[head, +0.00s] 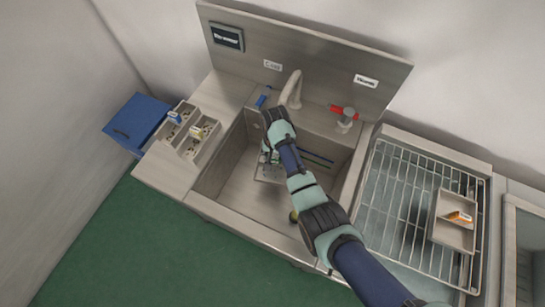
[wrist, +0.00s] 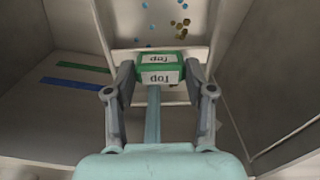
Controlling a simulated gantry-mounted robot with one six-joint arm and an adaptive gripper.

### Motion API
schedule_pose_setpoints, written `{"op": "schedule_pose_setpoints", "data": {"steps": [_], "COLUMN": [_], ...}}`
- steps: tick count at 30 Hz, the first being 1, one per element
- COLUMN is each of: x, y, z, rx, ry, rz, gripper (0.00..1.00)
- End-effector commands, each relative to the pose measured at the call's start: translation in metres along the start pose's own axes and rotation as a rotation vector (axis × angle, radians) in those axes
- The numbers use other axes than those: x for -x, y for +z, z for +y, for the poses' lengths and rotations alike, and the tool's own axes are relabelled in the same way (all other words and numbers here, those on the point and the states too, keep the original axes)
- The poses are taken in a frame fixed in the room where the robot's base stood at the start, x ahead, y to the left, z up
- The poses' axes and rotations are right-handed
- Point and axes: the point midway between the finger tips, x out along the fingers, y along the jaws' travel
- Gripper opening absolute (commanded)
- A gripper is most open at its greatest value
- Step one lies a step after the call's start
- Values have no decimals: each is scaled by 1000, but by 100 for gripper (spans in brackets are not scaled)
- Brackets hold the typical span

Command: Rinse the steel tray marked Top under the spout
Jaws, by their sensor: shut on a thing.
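My gripper (head: 268,157) is inside the sink basin, below and in front of the spout (head: 291,88). In the wrist view my gripper (wrist: 160,72) is shut on a green and white block marked Top (wrist: 160,60), at the near edge of the steel tray (wrist: 118,30). Blue and gold bits lie on the tray floor. In the head view the tray (head: 270,177) is mostly hidden under my gripper and arm. I cannot tell whether it touches the basin floor, or whether water is running.
The sink basin (head: 232,160) has blue and green strips inside. A red-handled valve (head: 345,116) stands right of the spout. Two other trays (head: 187,147) sit on the left counter near a blue bin (head: 137,120). A wire rack (head: 395,190) at right holds an orange-labelled tray (head: 453,234).

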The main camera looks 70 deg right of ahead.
Motion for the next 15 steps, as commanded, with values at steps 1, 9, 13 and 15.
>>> {"op": "schedule_pose_setpoints", "data": {"steps": [1,9,13,15], "x": [2,0,0,-1], "y": [0,0,-1,-2], "z": [2,2,0,-2], "rx": [-1,0,1,1], "ry": [0,-1,-1,-1], "rz": [0,1,1,2], "gripper": [0,0,0,0]}}
